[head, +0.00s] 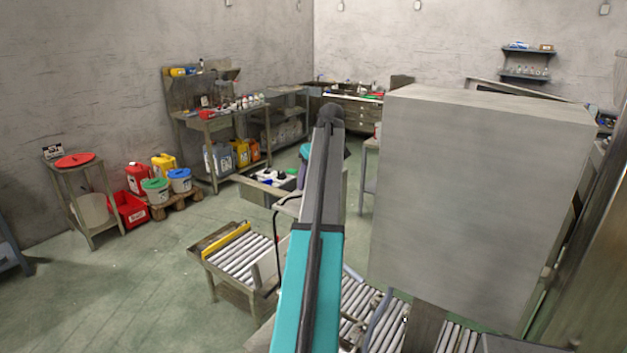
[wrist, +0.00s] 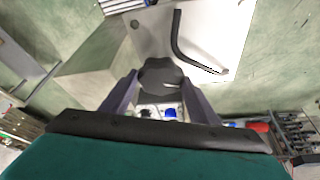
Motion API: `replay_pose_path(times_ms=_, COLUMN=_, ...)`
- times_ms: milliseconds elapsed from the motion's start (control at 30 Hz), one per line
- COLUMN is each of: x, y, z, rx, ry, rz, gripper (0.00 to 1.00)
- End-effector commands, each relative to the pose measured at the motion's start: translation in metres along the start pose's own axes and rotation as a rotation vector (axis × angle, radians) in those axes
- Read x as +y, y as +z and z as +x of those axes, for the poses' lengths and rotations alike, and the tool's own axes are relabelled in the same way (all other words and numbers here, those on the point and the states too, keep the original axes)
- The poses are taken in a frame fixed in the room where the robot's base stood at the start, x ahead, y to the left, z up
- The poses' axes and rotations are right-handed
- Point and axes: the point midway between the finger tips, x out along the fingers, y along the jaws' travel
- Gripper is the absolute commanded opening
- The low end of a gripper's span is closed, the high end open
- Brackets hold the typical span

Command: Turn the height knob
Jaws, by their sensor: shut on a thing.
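The height knob (wrist: 162,79) is dark and lobed, and shows in the middle of the wrist view in front of a pale metal plate (wrist: 222,30). My gripper (wrist: 160,88) is shut on the knob, with one finger on each side of it. A black bent handle or bar (wrist: 180,40) is on the plate just beyond the knob. In the head view my arm crosses the middle, and the knob and my fingertips are hidden.
A large grey cabinet (head: 480,190) stands close on the right. Roller conveyors (head: 240,258) lie below, on both sides of my arm. A shelf bench (head: 215,120), buckets (head: 155,190) and a small stand (head: 75,162) are at the left. Green floor (head: 120,290) is clear at the lower left.

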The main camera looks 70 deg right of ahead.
Motion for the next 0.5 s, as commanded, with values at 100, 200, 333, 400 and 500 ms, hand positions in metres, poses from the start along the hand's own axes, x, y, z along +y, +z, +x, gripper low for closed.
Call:
replay_pose_path(times_ms=100, x=0.0015, y=0.0000, z=-0.0009, rx=0.000, ry=0.004, rz=0.001, gripper=0.62)
replay_pose_path(times_ms=200, x=0.0013, y=0.0001, z=-0.0007, rx=0.000, ry=0.003, rz=0.001, gripper=0.74)
replay_pose_path(times_ms=333, x=0.0010, y=0.0002, z=-0.0005, rx=0.000, ry=0.003, rz=0.001, gripper=0.74)
replay_pose_path(times_ms=400, x=0.0010, y=0.0002, z=-0.0004, rx=0.000, ry=0.002, rz=0.001, gripper=0.74)
replay_pose_path(times_ms=500, x=0.0009, y=0.0003, z=-0.0006, rx=0.000, ry=0.002, rz=0.002, gripper=0.74)
